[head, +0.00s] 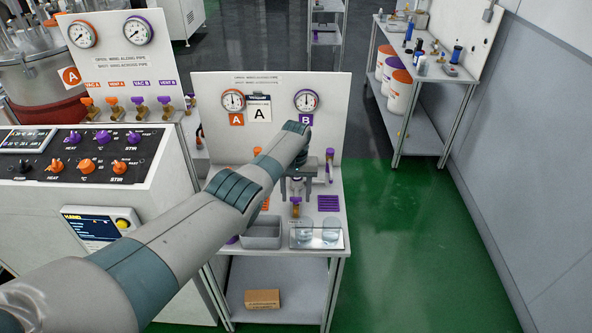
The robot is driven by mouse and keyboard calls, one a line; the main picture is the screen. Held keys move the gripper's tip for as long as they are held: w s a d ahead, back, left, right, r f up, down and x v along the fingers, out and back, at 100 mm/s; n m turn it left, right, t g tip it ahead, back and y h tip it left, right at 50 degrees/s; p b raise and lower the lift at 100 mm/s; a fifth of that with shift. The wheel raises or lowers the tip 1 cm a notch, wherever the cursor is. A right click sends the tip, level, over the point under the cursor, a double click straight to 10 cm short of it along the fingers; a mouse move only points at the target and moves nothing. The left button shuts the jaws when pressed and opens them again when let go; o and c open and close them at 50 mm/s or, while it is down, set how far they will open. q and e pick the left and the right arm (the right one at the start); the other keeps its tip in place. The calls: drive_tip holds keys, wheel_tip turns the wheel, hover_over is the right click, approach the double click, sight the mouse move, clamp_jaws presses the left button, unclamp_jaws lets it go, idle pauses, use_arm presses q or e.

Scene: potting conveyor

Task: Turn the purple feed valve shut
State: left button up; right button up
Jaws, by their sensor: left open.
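A feed panel (340,110) stands upright at the back of the small bench, with an orange A gauge and a purple B gauge (305,100). Below the B gauge is a purple valve handle (329,160), standing roughly upright. My left arm reaches across from the lower left, and my left gripper (297,190) is open, pointing down in front of the panel, left of that handle. A small brass valve with a purple top (296,204) shows just under the fingers; I cannot tell whether they touch it. My arm hides part of the panel's orange side. My right gripper is out of view.
A grey bin (261,234) and a clear tray with glass vessels (331,230) sit at the bench front. A cardboard box (262,298) lies on the lower shelf. A control console (95,160) stands at left. Green floor (415,260) is clear at right.

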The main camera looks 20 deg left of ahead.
use_arm(q)
drive_tip(key=shift+r, duration=0.75)
wheel_tip(320, 180, up, 16)
drive_tip(key=b, duration=0.2)
drive_tip(key=shift+f+b, duration=0.2)
drive_tip(key=shift+b, duration=0.1)
drive_tip(key=shift+f, duration=0.1)
